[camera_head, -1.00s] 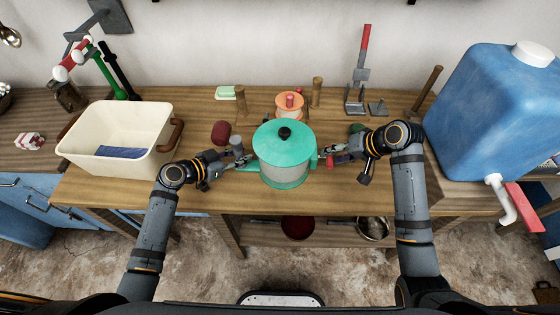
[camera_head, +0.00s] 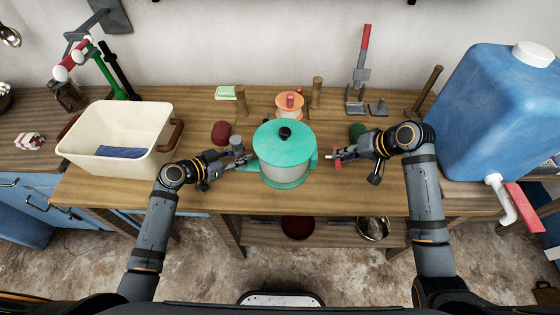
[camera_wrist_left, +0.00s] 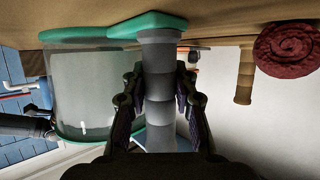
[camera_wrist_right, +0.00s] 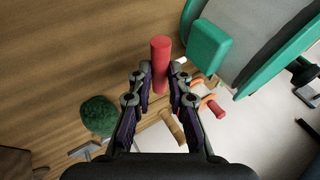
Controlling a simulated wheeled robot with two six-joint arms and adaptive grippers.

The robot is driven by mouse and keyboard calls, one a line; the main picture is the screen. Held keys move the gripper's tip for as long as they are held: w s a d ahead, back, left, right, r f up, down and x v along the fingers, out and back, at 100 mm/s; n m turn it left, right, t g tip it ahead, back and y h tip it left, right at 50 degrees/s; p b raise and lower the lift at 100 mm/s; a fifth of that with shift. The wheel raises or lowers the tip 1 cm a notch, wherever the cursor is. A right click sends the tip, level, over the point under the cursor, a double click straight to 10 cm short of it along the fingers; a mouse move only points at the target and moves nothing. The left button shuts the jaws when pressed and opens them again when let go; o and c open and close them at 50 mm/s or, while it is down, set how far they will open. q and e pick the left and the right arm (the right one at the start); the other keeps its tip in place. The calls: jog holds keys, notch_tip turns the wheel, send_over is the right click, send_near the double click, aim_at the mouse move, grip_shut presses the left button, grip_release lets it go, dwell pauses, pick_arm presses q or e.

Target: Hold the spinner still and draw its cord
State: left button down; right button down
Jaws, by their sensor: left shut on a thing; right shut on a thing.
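The spinner (camera_head: 283,168) is a clear bowl on a green base with a green lid and black knob, standing mid-bench. A grey upright post (camera_head: 237,143) rises from the base's left arm. My left gripper (camera_head: 236,157) is shut on that post, which shows between its fingers in the left wrist view (camera_wrist_left: 160,90). My right gripper (camera_head: 340,156) is shut on a red cord handle (camera_wrist_right: 160,60), held to the right of the spinner and apart from its green side block (camera_wrist_right: 208,45). The cord itself is too thin to make out clearly.
A cream basin (camera_head: 120,140) stands at left and a big blue water container (camera_head: 490,100) at right. The bench front is clear.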

jog(key=d, duration=0.7)
jog(key=shift+s, duration=0.1)
jog(key=shift+a, duration=0.15)
jog(key=a, duration=0.9)
jog(key=shift+a, duration=0.1)
jog(key=d, duration=0.9)
jog(key=shift+d, duration=0.2)
jog(key=shift+a, duration=0.1)
